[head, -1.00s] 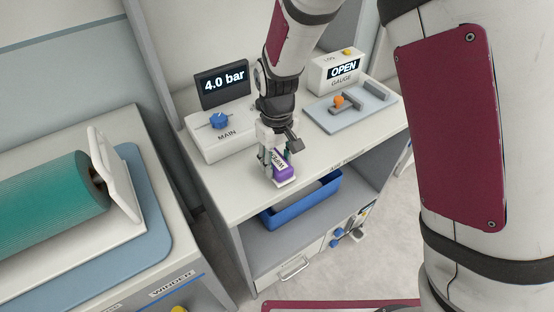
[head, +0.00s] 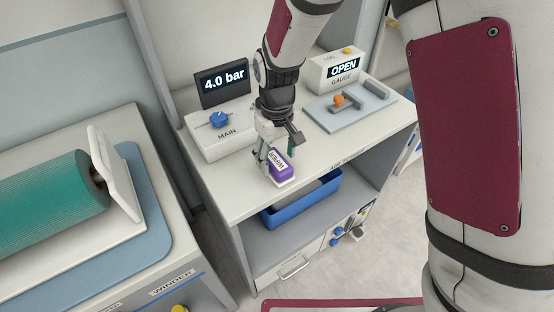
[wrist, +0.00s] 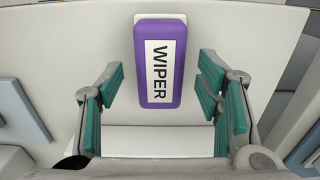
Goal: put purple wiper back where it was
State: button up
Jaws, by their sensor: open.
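The purple wiper (head: 279,167) lies on the white top of the cabinet, near its front edge, its WIPER label facing up. The exact height of the fingers above the top is hard to tell.
Behind the wiper stands the MAIN unit (head: 223,134) with a blue knob and 4.0 bar display (head: 224,81). A blue bin (head: 300,208) sits on the shelf below. A teal roller (head: 50,195) is at left.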

aim_at(277, 161)
notch_tip(277, 161, up, 10)
dwell(0.4)
jog(key=s+d+r+m, duration=0.2)
jog(key=s+d+r, duration=0.2)
jog(key=d+r, duration=0.3)
jog(key=s+d+r+m+t, duration=0.2)
jog(key=s+d, duration=0.4)
jog(key=s, duration=0.3)
jog(key=s+d+r+m+t, duration=0.2)
jog(key=s+d+r, duration=0.2)
jog(key=s+d, duration=0.3)
jog(key=shift+s+d+m, duration=0.15)
jog(key=shift+s+m, duration=0.25)
jog(key=shift+s, duration=0.7)
jog(key=shift+r, duration=0.3)
